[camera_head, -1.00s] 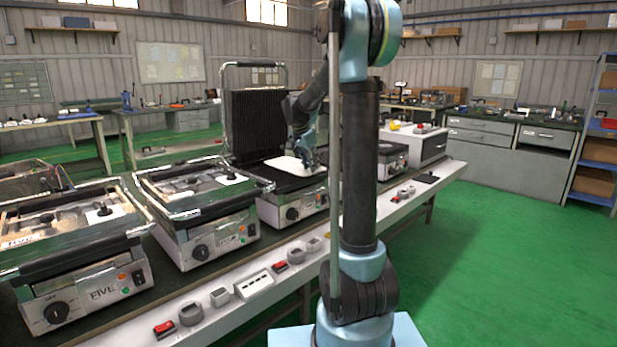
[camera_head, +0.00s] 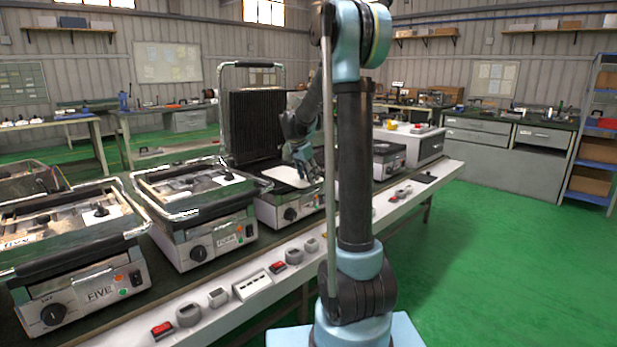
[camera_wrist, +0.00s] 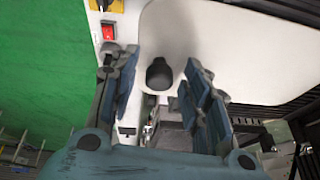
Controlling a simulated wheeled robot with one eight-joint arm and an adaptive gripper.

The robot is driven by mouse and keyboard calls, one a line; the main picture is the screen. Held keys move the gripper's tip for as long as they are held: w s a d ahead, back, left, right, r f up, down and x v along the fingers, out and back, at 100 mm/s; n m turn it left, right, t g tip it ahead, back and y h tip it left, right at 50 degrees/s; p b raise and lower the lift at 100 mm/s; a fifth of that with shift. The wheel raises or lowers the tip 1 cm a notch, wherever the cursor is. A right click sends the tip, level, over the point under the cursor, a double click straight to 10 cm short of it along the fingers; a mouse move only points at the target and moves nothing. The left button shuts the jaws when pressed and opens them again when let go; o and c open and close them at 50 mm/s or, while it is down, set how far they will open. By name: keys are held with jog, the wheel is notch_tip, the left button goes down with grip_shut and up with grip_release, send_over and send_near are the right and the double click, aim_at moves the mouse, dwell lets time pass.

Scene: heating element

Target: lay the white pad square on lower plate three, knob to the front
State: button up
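The white pad (camera_head: 283,174) lies on or just over the lower plate of the third grill from the left (camera_head: 268,215), whose ribbed lid (camera_head: 252,125) stands open. In the head view it sits toward the plate's front, and I cannot tell if it is square. My gripper (camera_head: 303,172) is over its right part and hides the knob. In the wrist view, the black knob (camera_wrist: 159,74) stands between the two fingers of my gripper (camera_wrist: 160,85). The fingers are open, with a gap on both sides of the knob. The white pad (camera_wrist: 235,50) fills much of that view.
Two grills stand to the left, the nearest (camera_head: 75,265) and the middle one (camera_head: 195,225), both with frames over their plates. Another appliance (camera_head: 388,160) stands to the right, partly behind my arm. Switches line the bench's white front ledge (camera_head: 225,318). Green floor is clear at right.

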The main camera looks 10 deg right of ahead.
jog(key=shift+r, duration=0.1)
jog(key=v, duration=1.2)
jog(key=s+d+f+n+y, duration=0.1)
jog(key=s+d+f+n, duration=0.15)
jog(key=s, duration=0.95)
jog(key=s+d+f+n+y, duration=0.15)
jog(key=s+f+n, duration=0.25)
jog(key=s, duration=0.7)
jog(key=s+f+n+g, duration=0.1)
jog(key=s+f+n, duration=0.4)
jog(key=s+f, duration=0.9)
jog(key=s+y, duration=0.1)
jog(key=s, duration=0.2)
jog(key=shift+s+f, duration=0.2)
jog(key=shift+s, duration=0.1)
